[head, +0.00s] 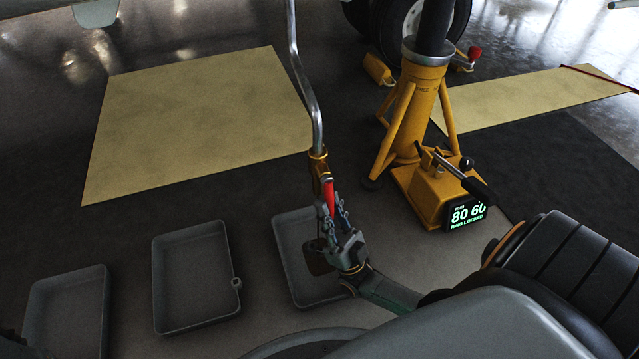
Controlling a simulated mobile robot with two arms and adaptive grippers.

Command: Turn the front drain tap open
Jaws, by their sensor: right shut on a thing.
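The drain tap (318,165) is a brass fitting at the lower end of a grey bent pipe (305,90) that comes down from above. Its red lever (329,192) hangs down from the brass body. My right gripper (332,212) is shut on the red lever from below, with its fingers on either side of it. The lower end of the lever is partly hidden by the fingers. A grey tray (285,240) lies on the floor under the tap and gripper. My left gripper is not in view.
Two more grey trays (158,290) (38,300) lie to the left. A yellow jack (425,110) with a pump and lit display (466,215) stands at right. A beige mat (190,120) lies flat behind the trays. A wheel (405,25) is at the back.

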